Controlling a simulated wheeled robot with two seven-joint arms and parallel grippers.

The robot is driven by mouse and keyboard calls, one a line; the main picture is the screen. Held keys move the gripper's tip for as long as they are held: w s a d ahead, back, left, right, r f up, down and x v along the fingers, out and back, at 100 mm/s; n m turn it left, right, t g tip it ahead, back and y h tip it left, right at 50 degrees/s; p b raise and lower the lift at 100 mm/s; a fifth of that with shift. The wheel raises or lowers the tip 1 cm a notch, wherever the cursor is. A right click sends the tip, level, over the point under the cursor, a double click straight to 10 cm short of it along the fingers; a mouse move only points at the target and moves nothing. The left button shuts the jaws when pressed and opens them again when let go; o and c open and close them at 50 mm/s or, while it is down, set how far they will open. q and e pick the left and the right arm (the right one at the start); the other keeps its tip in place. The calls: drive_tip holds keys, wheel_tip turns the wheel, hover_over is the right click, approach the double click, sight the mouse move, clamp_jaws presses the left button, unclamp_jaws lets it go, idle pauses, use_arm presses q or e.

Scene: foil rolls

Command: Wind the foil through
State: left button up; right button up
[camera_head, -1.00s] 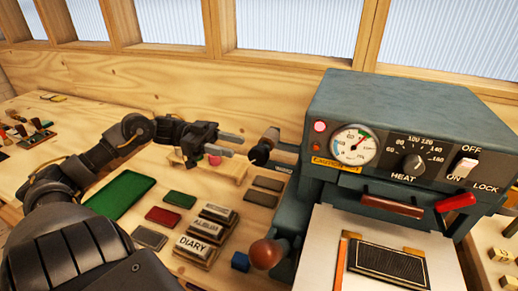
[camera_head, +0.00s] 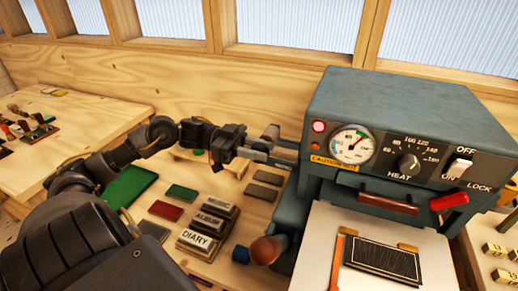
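The grey-green foil press (camera_head: 400,108) stands at the right, with a gauge, a heat dial and a red-handled lock lever. A winding crank (camera_head: 272,131) sits at the left side of the press, at the height of the gauge. My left gripper (camera_head: 272,150) reaches in from the left, its fingers at this crank. The crank's black knob is hidden by or between the fingers, and I cannot tell whether they grip it. I cannot make out the foil itself. My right gripper is out of view.

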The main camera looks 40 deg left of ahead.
use_arm(q)
clamp_jaws()
drive_tip(key=shift+r+y+p, duration=0.3)
drive_tip(key=shift+y+p, duration=0.4)
drive_tip(key=shift+p, duration=0.35)
drive_tip(key=g+y+p, duration=0.1)
drive_tip(key=y+p, duration=0.1)
drive_tip(key=p, duration=0.2)
drive_tip(key=g+y+p, duration=0.1)
drive_tip(key=y+p, duration=0.2)
drive_tip(key=p, duration=0.2)
drive_tip(key=d+g+y+p, duration=0.1)
drive_tip(key=y+p, duration=0.1)
drive_tip(key=p, duration=0.3)
drive_tip(key=shift+w+y, duration=0.2)
drive_tip(key=shift+y, duration=0.2)
drive_tip(key=shift+f+g+y+p, duration=0.25)
drive_tip(key=shift+g+y+p, duration=0.05)
drive_tip(key=shift+y+p, duration=0.35)
drive_tip(key=shift+f+y+p, duration=0.3)
drive_tip(key=shift+y+p, duration=0.1)
drive_tip(key=shift+y, duration=0.35)
drive_tip(key=shift+f+g, duration=0.1)
drive_tip(key=shift+g, duration=0.2)
drive_tip(key=shift+o, duration=1.8)
unclamp_jaws()
